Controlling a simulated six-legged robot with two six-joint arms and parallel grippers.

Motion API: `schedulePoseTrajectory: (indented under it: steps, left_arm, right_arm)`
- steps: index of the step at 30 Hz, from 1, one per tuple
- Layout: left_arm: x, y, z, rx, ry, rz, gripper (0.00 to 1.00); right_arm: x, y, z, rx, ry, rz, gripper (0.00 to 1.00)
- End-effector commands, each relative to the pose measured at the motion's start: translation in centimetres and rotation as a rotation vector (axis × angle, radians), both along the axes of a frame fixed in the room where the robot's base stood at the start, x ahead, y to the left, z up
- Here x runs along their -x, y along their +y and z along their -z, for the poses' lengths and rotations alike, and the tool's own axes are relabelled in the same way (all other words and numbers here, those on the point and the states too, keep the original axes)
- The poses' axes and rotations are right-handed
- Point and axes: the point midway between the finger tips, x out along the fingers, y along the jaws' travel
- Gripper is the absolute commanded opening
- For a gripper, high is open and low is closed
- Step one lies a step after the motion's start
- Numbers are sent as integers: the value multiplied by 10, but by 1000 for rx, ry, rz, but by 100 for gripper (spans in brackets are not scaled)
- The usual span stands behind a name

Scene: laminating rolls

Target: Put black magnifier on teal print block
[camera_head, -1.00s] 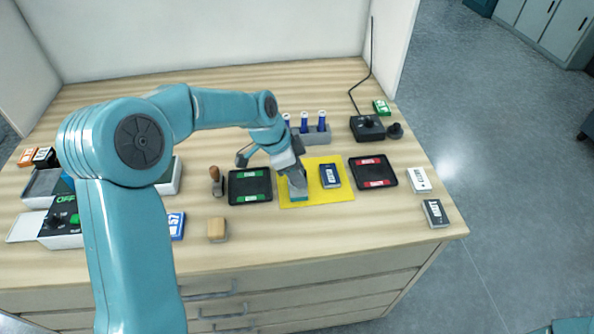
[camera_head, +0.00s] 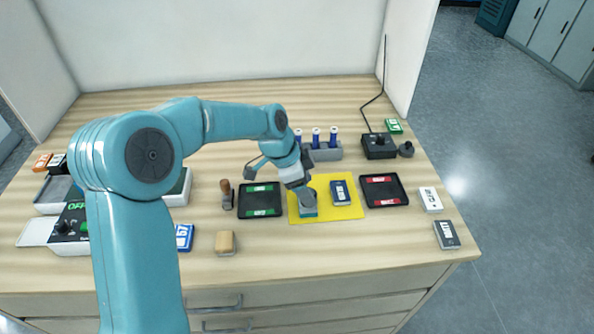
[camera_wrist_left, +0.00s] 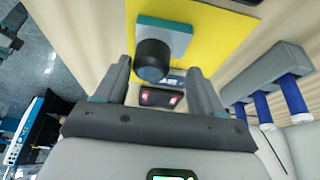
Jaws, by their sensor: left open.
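The black magnifier (camera_head: 307,196) is a short dark cylinder. It appears to stand upright on the teal print block (camera_head: 308,213), at the left of the yellow mat (camera_head: 348,209). In the left wrist view the magnifier (camera_wrist_left: 152,60) overlaps the near part of the teal block (camera_wrist_left: 178,38), whose top is grey. My left gripper (camera_head: 299,183) is just behind and above the magnifier. In the wrist view its open fingers (camera_wrist_left: 158,74) are spread on either side of the magnifier, with gaps visible. My right gripper is not in view.
A dark blue labelled block (camera_head: 341,192) lies on the mat. A black tray with green labels (camera_head: 260,200) is left, one with red labels (camera_head: 384,190) right. A wooden-handled stamp (camera_head: 227,194) is near the left tray.

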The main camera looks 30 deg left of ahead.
Motion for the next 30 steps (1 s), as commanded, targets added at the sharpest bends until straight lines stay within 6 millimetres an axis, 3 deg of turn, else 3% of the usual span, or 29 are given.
schedulePoseTrajectory:
  steps: [9, 15, 30]
  left_arm:
    - [16, 23, -67, -1, -6, -2, 68]
    - [24, 32, -94, -1, -3, -1, 68]
    - [26, 34, -100, -1, -1, 0, 68]
  right_arm:
    - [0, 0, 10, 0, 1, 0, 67]
    - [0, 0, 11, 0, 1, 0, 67]
    - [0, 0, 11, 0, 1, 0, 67]
